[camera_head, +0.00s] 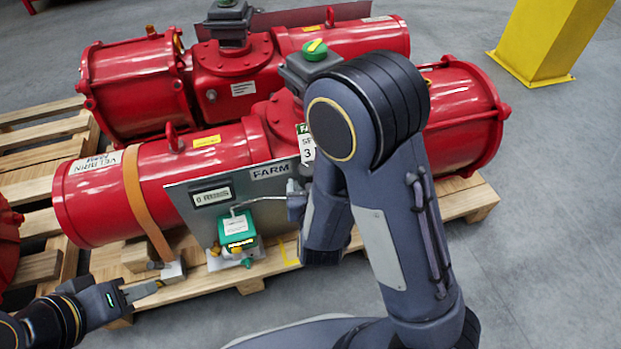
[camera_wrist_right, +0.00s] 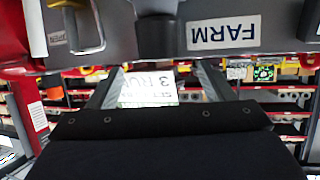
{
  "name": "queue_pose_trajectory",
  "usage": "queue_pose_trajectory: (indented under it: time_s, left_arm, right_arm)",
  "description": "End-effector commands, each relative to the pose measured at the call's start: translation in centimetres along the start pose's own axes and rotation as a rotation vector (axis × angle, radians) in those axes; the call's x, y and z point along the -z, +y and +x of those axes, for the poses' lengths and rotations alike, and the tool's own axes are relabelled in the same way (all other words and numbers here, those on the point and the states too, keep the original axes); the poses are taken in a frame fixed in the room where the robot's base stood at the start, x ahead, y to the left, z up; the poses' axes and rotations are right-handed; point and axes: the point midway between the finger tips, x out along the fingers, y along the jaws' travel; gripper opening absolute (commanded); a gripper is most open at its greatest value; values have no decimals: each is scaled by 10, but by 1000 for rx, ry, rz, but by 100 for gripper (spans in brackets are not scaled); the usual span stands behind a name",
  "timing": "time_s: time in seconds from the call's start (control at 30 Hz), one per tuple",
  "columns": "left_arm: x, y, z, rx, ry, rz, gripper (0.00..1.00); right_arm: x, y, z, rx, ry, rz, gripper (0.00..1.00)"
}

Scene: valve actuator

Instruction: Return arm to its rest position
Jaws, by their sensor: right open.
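My right arm crosses the middle of the head view, its raised grey elbow in front of the red actuators. My right gripper (camera_head: 294,200) is partly hidden by the forearm and is at the right part of the grey panel (camera_head: 185,215). In the right wrist view its two fingers (camera_wrist_right: 157,82) stand apart, with a white sign reading 3 (camera_wrist_right: 150,90) visible between them; I see nothing gripped. My left gripper (camera_head: 142,292) is low at the left of the head view, near the pallet's front edge; its finger opening is unclear.
Two large red actuators (camera_head: 205,165) lie on wooden pallets (camera_head: 460,203). A green-and-white device (camera_head: 238,230) with a bent metal tube sits on the panel. A yellow post (camera_head: 545,40) stands at back right. Grey floor (camera_head: 550,230) at right is clear.

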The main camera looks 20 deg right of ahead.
Motion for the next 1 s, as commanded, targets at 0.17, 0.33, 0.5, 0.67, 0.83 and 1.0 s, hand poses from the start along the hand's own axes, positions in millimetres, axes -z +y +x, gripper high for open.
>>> queue_pose_trajectory:
  time_s: [0.17,0.33,0.5,0.67,0.83,1.0]
  left_arm:
    - [0,0,0,0,0,0,36]
    - [0,0,0,0,0,0,36]
    - [0,0,0,0,0,0,36]
    - [0,0,0,0,0,0,36]
    - [0,0,0,0,0,0,36]
    - [0,0,0,0,0,0,36]
  right_arm:
    - [0,0,0,0,0,0,75]
    - [0,0,0,0,0,0,75]
    - [1,0,0,5,-16,19,75]
    - [7,1,-4,67,-140,149,75]
    - [29,2,-28,223,-330,322,75]
    - [56,15,-74,378,-461,387,75]
